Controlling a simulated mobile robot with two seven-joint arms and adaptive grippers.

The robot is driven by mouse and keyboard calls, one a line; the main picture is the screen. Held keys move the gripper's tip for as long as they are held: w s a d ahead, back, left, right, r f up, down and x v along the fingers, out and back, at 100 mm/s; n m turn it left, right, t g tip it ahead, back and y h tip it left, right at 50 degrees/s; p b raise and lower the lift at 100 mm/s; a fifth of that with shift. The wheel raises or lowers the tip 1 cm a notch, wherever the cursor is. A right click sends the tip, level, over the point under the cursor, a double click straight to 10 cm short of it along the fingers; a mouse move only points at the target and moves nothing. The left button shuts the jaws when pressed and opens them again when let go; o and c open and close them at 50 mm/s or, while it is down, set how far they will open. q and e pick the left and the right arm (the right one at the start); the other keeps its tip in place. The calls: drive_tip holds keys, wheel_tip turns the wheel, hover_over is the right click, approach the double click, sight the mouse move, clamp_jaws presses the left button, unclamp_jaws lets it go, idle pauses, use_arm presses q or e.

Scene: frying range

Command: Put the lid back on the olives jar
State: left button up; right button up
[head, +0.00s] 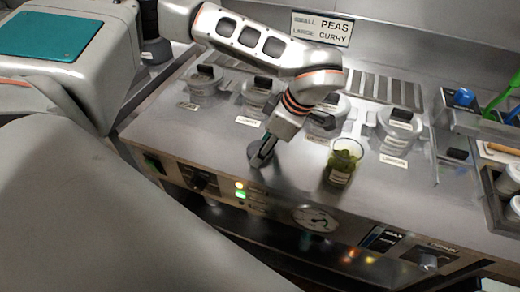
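The olives jar (341,169) is a clear glass with green contents and a pale label. It stands upright on the steel counter, and its top looks open. A small dark round disc (254,157), probably the lid, is at the counter's front part, left of the jar. My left gripper (265,151) points down at this disc, with its tips at or touching it. The fingers are small and partly hidden, so I cannot tell whether they are shut on it. My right gripper is not in view.
Several lidded pots (400,124) with labels line the counter behind the jar. A sign (320,29) reads peas and curry. A bin with utensils (462,98) is at the right. The front panel has knobs and a gauge (316,218). Counter between disc and jar is clear.

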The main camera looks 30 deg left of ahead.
use_arm(q)
drive_tip(key=shift+c, duration=1.2)
wheel_tip(320, 180, up, 20)
drive_tip(key=p, duration=0.1)
